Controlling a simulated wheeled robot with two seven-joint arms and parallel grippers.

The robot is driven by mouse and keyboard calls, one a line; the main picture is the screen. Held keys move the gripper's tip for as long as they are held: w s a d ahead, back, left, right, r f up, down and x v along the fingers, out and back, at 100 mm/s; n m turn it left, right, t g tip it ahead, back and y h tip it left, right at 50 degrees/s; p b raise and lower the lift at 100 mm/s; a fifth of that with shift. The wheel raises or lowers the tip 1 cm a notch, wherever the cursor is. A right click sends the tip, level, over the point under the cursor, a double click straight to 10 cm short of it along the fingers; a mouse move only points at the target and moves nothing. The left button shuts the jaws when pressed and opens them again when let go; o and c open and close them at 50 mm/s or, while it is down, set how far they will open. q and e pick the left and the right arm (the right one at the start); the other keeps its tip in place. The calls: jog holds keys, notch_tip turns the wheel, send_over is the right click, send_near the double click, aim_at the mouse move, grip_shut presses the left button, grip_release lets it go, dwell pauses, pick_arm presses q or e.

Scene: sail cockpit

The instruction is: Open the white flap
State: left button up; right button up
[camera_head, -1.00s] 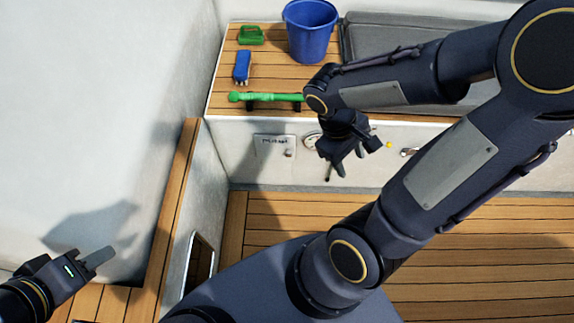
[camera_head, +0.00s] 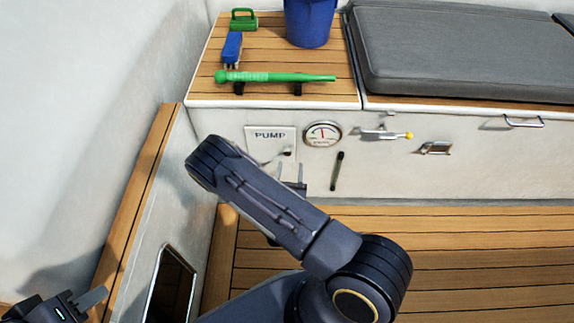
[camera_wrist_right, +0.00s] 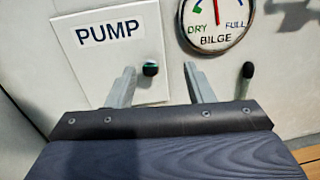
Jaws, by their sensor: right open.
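The white flap (camera_head: 258,136), marked PUMP, sits flat in the white bench front and looks closed. It also shows in the right wrist view (camera_wrist_right: 88,58), with a small dark knob (camera_wrist_right: 150,68) at its lower right. My right gripper (camera_head: 291,178) is just below and in front of the flap, partly hidden by my arm. In the right wrist view my right gripper (camera_wrist_right: 161,86) is open and empty, its fingers to either side of the knob in the picture. My left gripper (camera_head: 88,300) is far off at the lower left; its jaw opening is unclear.
A round bilge gauge (camera_head: 322,134) and a black lever (camera_head: 337,171) are right of the flap. A yellow-tipped valve handle (camera_head: 385,134) and a latch (camera_head: 436,148) are further right.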

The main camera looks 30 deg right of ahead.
aim_at(287, 154)
jog(key=shift+n+y, duration=0.5)
jog(key=shift+n, duration=0.1)
jog(key=w+d, duration=0.1)
jog(key=w, duration=0.1)
jog(key=w+d+f+b, duration=0.1)
jog(key=w, duration=0.1)
jog(key=w+f+b, duration=0.1)
jog(key=w, duration=0.1)
jog(key=shift+w+d+f, duration=0.1)
jog(key=shift+w+d, duration=0.3)
grip_shut()
